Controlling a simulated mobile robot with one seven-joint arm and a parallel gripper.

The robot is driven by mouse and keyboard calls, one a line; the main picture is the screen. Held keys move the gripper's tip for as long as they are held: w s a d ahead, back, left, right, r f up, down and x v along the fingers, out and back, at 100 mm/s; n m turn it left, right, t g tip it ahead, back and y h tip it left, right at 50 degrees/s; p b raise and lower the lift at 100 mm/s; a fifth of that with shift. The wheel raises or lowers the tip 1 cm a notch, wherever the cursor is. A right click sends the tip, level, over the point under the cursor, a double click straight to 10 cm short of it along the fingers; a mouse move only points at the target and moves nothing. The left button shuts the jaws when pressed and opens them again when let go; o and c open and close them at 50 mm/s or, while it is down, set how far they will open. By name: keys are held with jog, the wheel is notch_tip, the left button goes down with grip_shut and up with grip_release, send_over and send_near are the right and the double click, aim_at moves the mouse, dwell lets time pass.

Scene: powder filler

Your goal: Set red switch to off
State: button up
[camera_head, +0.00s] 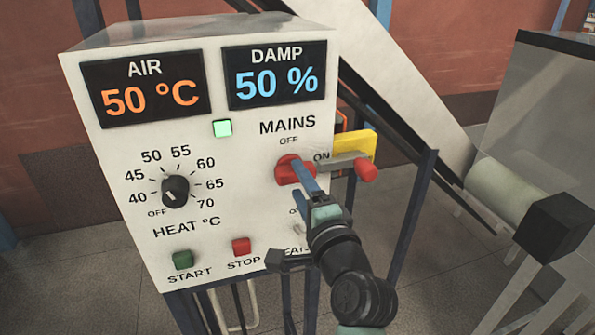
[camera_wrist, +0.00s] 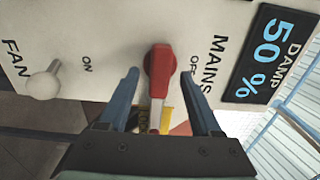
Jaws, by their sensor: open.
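The red MAINS switch (camera_head: 287,172) is on the white front panel. Its grey lever with a red knob (camera_head: 366,170) points right, at the ON mark; OFF is printed above the hub. In the wrist view the red hub (camera_wrist: 159,65) is between my fingers, with the lever running down toward the palm. My gripper (camera_head: 307,186) is in front of the panel at the switch. It also shows in the wrist view (camera_wrist: 160,73), open, with one blue finger on each side of the lever. I cannot tell whether either finger touches it. The wrist hides part of the FAN area in the head view.
The panel has a HEAT knob (camera_head: 175,190), a green START button (camera_head: 182,260), a red STOP button (camera_head: 241,246) and a lit green lamp (camera_head: 222,128). The FAN switch (camera_wrist: 43,85) is beside my left finger in the wrist view. A yellow plate (camera_head: 356,145) lies behind the lever.

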jog(key=shift+x, duration=1.05)
grip_shut()
